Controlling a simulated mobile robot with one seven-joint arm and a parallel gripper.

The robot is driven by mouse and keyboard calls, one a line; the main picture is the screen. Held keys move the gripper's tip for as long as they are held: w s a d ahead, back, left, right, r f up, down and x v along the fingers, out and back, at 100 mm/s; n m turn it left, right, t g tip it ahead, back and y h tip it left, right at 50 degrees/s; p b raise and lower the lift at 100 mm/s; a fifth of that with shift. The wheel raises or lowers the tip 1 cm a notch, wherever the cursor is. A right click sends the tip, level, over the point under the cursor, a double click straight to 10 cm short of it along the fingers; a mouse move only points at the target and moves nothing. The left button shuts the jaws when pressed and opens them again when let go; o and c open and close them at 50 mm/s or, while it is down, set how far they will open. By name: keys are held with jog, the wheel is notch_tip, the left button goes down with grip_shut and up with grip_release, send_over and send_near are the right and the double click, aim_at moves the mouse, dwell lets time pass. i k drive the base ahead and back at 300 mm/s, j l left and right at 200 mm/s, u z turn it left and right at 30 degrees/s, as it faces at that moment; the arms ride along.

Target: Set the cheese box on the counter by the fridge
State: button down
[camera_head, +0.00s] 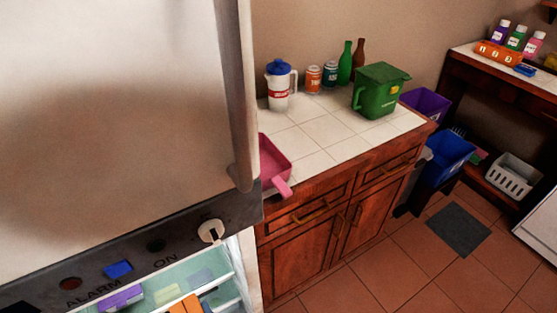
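The fridge (110,110) fills the left side, with its large grey upper door shut. Below its dark control panel, the lower compartment (235,262) shows an open, lit inside. In it are a purple box (121,298), a pale yellow-green item (167,293) and an orange item (186,305), cut off by the bottom edge. I cannot tell which, if any, is the cheese box. The white-tiled counter (315,130) stands right beside the fridge, on brown wooden cabinets. My gripper is not in view.
A pink pan (273,166) lies at the counter's near left. A blue-lidded jug (280,85), two cans, two bottles and a green bin (379,91) stand farther back. The counter's middle and front are clear. A blue bin (447,158) stands beyond the cabinets.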

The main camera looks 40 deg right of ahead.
aim_at(337, 138)
jog(key=l+u, duration=0.1)
jog(key=l, duration=0.55)
jog(key=k+l+u, duration=0.1)
jog(key=l, duration=0.5)
jog(key=k+l+u, duration=0.1)
jog(key=l, duration=0.55)
